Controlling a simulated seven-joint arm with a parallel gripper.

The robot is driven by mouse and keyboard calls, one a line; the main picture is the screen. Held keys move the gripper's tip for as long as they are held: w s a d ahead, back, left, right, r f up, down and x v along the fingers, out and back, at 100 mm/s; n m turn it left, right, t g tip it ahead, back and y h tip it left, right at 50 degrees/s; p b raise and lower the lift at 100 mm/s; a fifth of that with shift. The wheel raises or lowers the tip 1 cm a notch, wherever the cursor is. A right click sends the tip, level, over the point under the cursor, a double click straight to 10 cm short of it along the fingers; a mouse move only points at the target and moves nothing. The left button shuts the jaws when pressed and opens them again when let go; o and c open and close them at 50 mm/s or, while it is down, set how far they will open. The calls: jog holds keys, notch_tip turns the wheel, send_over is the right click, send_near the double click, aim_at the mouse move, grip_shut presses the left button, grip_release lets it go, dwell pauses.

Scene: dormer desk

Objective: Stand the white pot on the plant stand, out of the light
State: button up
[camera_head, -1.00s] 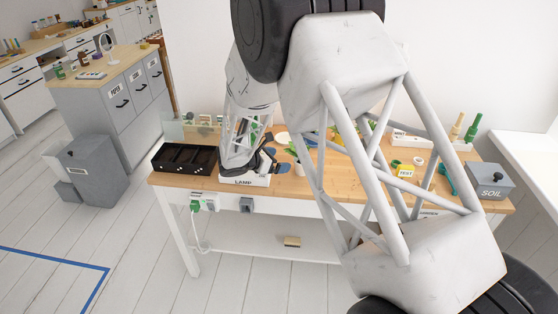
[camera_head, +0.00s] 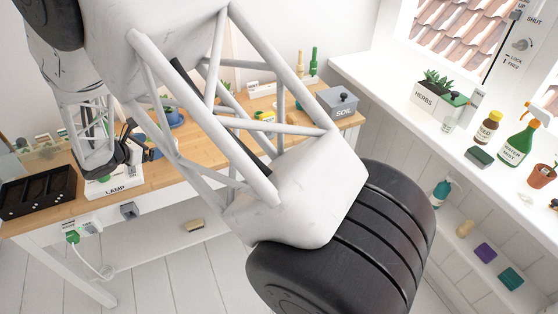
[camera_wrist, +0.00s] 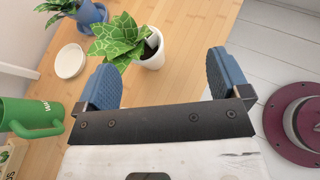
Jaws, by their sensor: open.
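The white pot (camera_wrist: 153,58) stands upright on the wooden desk in the wrist view, with a green, pale-veined leafy plant (camera_wrist: 118,40) in it. My gripper (camera_wrist: 165,78) is open, its blue fingers spread wide. The pot shows just beyond the gap between the fingertips; leaves overlap the left finger's area. I cannot tell whether they touch. In the head view my gripper sits low over the desk near the white box marked LAMP (camera_head: 113,189), and the white pot is not clearly visible there. I cannot identify the plant stand in either view.
In the wrist view, a blue pot (camera_wrist: 88,14), a white saucer (camera_wrist: 70,61) and a green mug (camera_wrist: 32,118) lie left; a maroon round object (camera_wrist: 298,122) is right. In the head view, a black tray (camera_head: 38,191) and grey SOIL bin (camera_head: 337,101) flank the desk. Herbs and bottles line the windowsill.

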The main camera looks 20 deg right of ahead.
jog(key=s+d+r+m+g+y, duration=0.5)
jog(key=s+d+r+m, duration=0.7)
jog(key=s+d+r, duration=0.7)
jog(key=s+d+r+m+y, duration=0.1)
jog(key=s+m, duration=0.3)
jog(key=s, duration=0.4)
jog(key=s+d+r+m+y, duration=0.1)
jog(key=s+d+m+y, duration=0.1)
jog(key=s, duration=0.7)
jog(key=s+d+r+m+y, duration=0.1)
jog(key=s+d+m+y, duration=0.1)
jog(key=s+m, duration=0.4)
jog(key=shift+s+d+y, duration=0.3)
jog(key=shift+s+d, duration=0.55)
jog(key=shift+s, duration=0.4)
